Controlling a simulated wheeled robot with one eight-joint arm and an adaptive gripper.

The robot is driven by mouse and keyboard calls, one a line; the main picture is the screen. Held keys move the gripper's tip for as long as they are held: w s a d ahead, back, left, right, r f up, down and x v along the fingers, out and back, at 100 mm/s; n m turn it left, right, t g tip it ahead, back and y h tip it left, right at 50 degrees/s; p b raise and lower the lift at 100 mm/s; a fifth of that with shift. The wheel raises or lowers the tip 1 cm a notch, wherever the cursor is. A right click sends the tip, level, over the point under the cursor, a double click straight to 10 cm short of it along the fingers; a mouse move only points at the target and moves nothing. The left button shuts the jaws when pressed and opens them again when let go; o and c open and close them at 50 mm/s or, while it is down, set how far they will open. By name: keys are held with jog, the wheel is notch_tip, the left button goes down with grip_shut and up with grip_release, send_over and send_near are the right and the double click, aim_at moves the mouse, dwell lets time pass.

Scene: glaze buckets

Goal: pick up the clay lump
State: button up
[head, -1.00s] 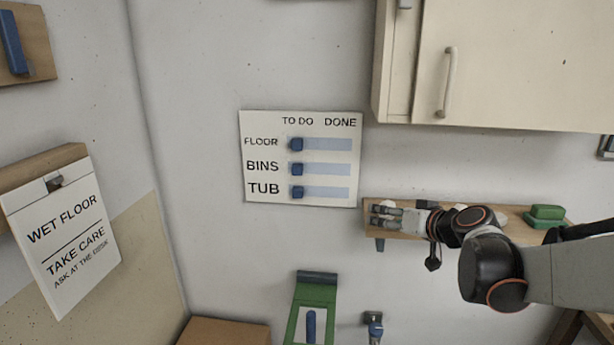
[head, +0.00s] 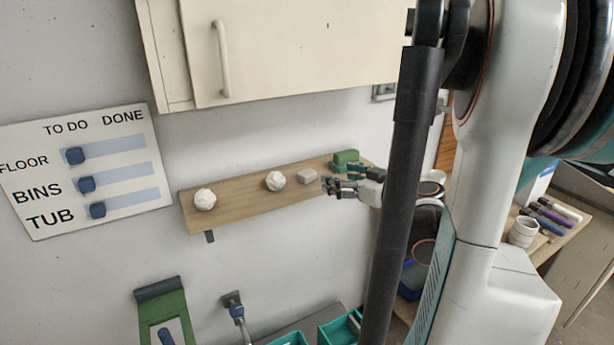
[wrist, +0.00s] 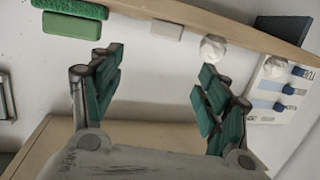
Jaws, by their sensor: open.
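Two white faceted lumps sit on a wooden wall shelf (head: 240,192): one near its left end (head: 205,199), one near the middle (head: 275,181). A small pale grey block (head: 307,176) lies right of them. I cannot tell for sure which is the clay lump. My gripper (head: 328,185) is open and empty, in front of the shelf's right part, just right of the block. In the wrist view my open gripper (wrist: 160,63) has nothing between its fingers; the block (wrist: 167,30), the middle lump (wrist: 213,48) and the left lump (wrist: 275,68) show beyond it.
A green block (head: 346,158) lies at the shelf's right end, behind my gripper. A beige cabinet (head: 290,50) hangs above the shelf. A TO DO/DONE board (head: 85,170) is on the wall at left. My arm covers much of the right side.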

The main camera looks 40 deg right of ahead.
jog(key=b, duration=0.1)
send_near(309, 174)
jog(key=w, duration=0.5)
jog(key=w+f+b, duration=0.1)
jog(key=w, duration=0.3)
jog(key=shift+d+f, duration=0.3)
jog(key=shift+f, duration=0.05)
jog(key=shift+s, duration=0.1)
jog(key=c, duration=1.2)
